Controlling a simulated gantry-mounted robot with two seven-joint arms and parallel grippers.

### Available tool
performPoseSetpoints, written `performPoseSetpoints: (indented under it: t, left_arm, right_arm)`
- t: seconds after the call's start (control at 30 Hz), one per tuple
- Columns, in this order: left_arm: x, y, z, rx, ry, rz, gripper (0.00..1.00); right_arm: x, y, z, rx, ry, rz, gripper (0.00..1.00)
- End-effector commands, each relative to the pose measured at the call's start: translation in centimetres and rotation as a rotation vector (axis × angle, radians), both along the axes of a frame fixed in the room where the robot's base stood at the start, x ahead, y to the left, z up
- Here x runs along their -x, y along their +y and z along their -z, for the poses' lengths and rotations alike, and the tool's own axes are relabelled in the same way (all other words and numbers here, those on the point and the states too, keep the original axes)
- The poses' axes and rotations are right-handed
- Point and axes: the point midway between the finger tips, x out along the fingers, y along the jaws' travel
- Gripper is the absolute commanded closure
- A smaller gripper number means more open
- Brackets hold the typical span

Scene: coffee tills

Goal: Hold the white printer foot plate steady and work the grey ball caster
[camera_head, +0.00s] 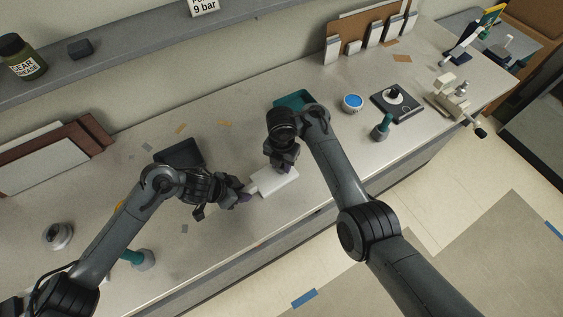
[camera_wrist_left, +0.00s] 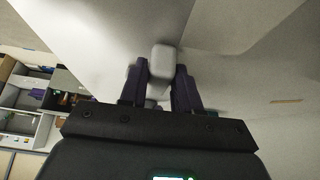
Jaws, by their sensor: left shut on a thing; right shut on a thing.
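The white printer foot plate (camera_head: 278,182) lies near the front edge of the counter, in the middle of the head view. My left gripper (camera_head: 246,194) is shut on the plate's narrow left end. In the left wrist view, its purple fingers (camera_wrist_left: 160,85) close around a pale rounded block (camera_wrist_left: 162,62), the plate's end. My right gripper (camera_head: 284,164) points down over the plate's far edge and is shut. The grey ball caster is not clearly visible; the right gripper covers the place where it grips.
A dark tray (camera_head: 180,153) lies behind my left arm. A teal tray (camera_head: 293,100) lies behind my right gripper. A blue-topped tub (camera_head: 352,103), a teal-handled tool (camera_head: 382,127) and a black plate (camera_head: 398,101) stand to the right. The counter's front edge is close.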

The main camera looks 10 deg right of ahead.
Motion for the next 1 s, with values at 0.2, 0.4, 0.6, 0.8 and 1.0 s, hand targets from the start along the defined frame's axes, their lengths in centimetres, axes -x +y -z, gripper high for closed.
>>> performPoseSetpoints:
  t: [0.2, 0.4, 0.6, 0.8, 1.0]
  left_arm:
    - [0.0, 0.0, 0.0, 0.0, 0.0, 0.0, 0.41]
    - [0.0, 0.0, 0.0, 0.0, 0.0, 0.0, 0.39]
    - [0.0, 0.2, -0.4, 0.001, -0.001, -0.001, 0.39]
    - [0.6, 1.3, -2.3, 0.0, -0.002, 0.0, 0.39]
    - [1.4, 3.0, -5.5, -0.001, -0.005, 0.0, 0.39]
  right_arm:
    - [0.0, 0.0, 0.0, 0.0, 0.0, -0.063, 1.0]
    - [0.0, 0.0, 0.0, 0.001, -0.001, -0.06, 1.0]
    - [0.0, 0.0, 0.0, 0.001, -0.001, -0.059, 1.0]
    - [0.0, 0.0, 0.0, 0.001, -0.001, -0.058, 1.0]
    - [0.0, 0.0, 0.0, 0.001, -0.001, -0.058, 1.0]
